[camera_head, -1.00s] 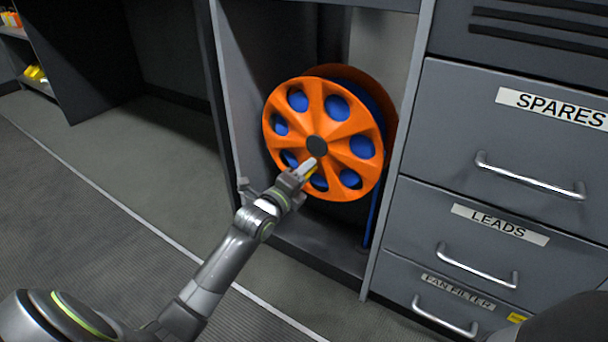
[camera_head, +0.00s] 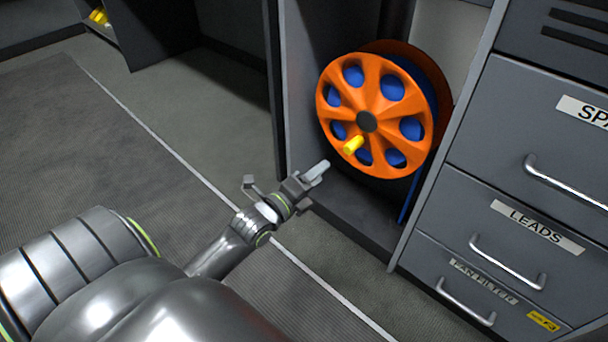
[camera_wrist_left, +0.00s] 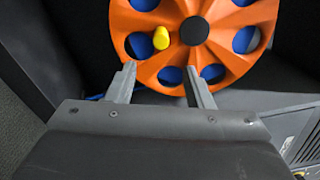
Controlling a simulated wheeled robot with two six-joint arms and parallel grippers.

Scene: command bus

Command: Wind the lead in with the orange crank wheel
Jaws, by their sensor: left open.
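The orange crank wheel (camera_head: 388,92) stands upright in an open grey cabinet bay, with a dark round hub (camera_head: 367,121). Blue lead (camera_head: 393,87) is wound on the reel behind it and shows through the wheel's holes. A yellow handle (camera_head: 353,145) sticks out from the wheel's lower left; it also shows in the left wrist view (camera_wrist_left: 161,38). My left gripper (camera_head: 318,172) is open and empty, below and left of the handle and apart from it. In the left wrist view its two fingers (camera_wrist_left: 160,85) point at the wheel's lower part. My right gripper is out of view.
A blue length of lead (camera_head: 408,200) hangs down at the bay's right. The bay's side walls (camera_head: 302,85) stand close to the wheel. Grey drawers with metal handles, one labelled LEADS (camera_head: 537,227), are at the right. Open floor (camera_head: 180,110) lies to the left.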

